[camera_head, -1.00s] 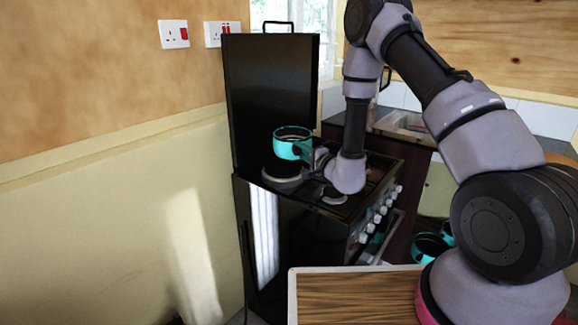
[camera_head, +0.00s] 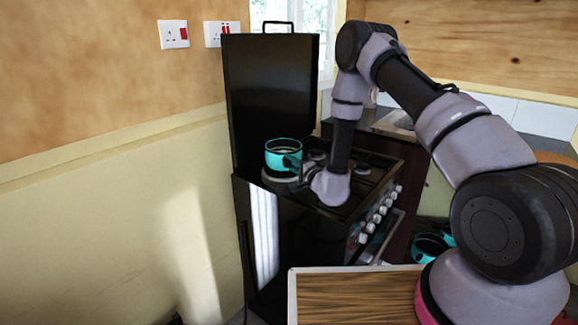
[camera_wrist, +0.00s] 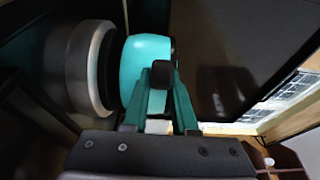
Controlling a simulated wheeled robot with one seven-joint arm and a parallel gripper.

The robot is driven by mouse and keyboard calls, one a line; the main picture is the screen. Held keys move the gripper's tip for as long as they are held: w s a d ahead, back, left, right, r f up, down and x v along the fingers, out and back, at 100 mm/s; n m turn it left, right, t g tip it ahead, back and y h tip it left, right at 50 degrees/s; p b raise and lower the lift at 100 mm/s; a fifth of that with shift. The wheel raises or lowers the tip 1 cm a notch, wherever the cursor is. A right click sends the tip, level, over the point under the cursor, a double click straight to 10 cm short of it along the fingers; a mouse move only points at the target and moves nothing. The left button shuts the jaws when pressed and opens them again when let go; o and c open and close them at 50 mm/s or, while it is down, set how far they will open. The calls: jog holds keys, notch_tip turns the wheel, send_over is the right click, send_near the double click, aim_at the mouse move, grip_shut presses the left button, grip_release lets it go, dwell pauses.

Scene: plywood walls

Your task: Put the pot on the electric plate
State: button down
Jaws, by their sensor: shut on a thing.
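The teal pot (camera_head: 283,150) is upright over the electric plate (camera_head: 279,175) at the left end of the black stove top. In the wrist view the pot (camera_wrist: 145,62) lies beside the round grey plate (camera_wrist: 98,70), with a dark band between them. I cannot tell whether pot and plate touch. My gripper (camera_wrist: 163,78) is shut on the pot's dark handle, which its fingers partly hide. In the head view my gripper (camera_head: 298,165) reaches the pot from the right.
The stove's raised black lid (camera_head: 270,95) stands behind the pot. More burners (camera_head: 362,168) lie to the right, with knobs (camera_head: 378,212) on the front. Other teal pots (camera_head: 430,246) sit low at the right. A wooden-topped surface (camera_head: 350,297) is in front.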

jog(key=shift+w+a+f, duration=0.15)
jog(key=shift+w+f, duration=0.05)
jog(key=shift+f, duration=0.35)
jog(key=c, duration=0.7)
grip_release()
jog(key=shift+f, duration=0.15)
